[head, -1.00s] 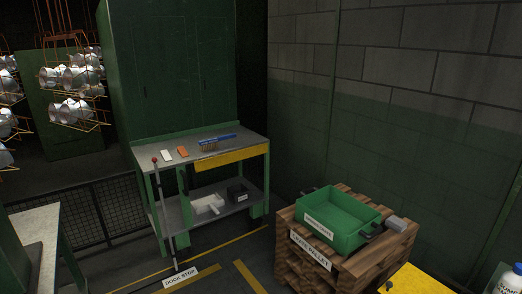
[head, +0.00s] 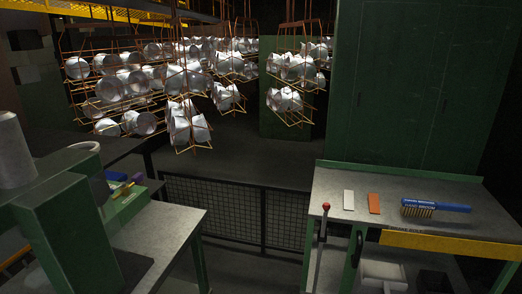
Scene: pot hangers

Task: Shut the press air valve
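A green machine (head: 62,225) with a grey cylinder (head: 14,150) on top stands at the left edge and looks like the press. Just right of it, a small yellow part (head: 136,179) and a purple-blue part (head: 116,176) sit on a green block at the bench's back. I cannot tell whether either is the air valve, or whether the valve is open or shut. Neither of my grippers is in view.
A grey-topped bench (head: 175,225) holds the machine. A mesh fence (head: 230,205) runs behind it. At right, a green-legged workbench (head: 330,185) carries a blue-handled brush (head: 436,206); a red-knobbed lever (head: 326,207) stands before it. Racks of shiny pots (head: 185,125) hang beyond.

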